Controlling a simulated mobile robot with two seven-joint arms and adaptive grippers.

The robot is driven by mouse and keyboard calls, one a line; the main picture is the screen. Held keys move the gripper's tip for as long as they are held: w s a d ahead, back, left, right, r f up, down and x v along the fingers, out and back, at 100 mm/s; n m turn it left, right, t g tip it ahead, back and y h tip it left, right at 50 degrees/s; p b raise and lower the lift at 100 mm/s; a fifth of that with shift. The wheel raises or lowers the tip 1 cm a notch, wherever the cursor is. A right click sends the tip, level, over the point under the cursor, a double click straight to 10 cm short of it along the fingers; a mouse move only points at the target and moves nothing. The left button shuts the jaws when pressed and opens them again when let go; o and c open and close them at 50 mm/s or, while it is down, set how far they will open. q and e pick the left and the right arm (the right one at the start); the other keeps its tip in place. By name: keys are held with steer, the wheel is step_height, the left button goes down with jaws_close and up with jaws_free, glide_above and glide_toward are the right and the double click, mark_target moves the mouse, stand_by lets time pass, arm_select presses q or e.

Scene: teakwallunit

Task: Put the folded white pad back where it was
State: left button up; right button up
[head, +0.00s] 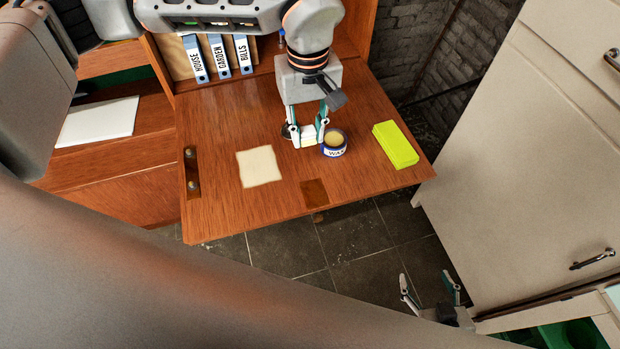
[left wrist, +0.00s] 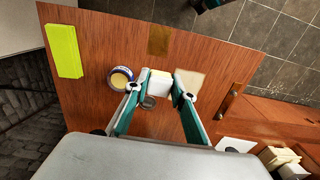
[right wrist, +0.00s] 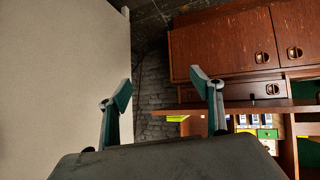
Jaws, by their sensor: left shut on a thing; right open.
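The folded white pad (head: 307,134) is a small thick white block between the fingers of my left gripper (head: 308,139), over the wooden drop-leaf desk (head: 225,210). My left gripper is shut on it. The pad also shows between the fingertips in the left wrist view (left wrist: 160,80). I cannot tell whether it touches the desk. A flat cream cloth square (head: 261,167) lies on the desk to the left of the pad. My right gripper (head: 430,290) is open and empty, low over the floor beyond the desk's front edge; its spread fingers show in the right wrist view (right wrist: 161,97).
A blue and white wax tin (head: 335,150) stands close to the right of the pad. A round grey lid (left wrist: 149,102) lies close by. A bright yellow block (head: 395,145) lies near the right edge. Binders (head: 218,55) stand at the back. A pale cabinet (head: 530,150) is at right.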

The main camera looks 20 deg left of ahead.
arm_select(q)
glide_above(308, 185)
step_height(308, 185, down, 12)
steer(key=shift+r+b, duration=0.15)
steer(key=shift+b, duration=0.25)
steer(key=shift+w+f, duration=0.1)
steer(key=shift+f, duration=2.45)
steer(key=shift+b, duration=0.3)
steer(key=shift+f, duration=0.2)
steer(key=o, duration=1)
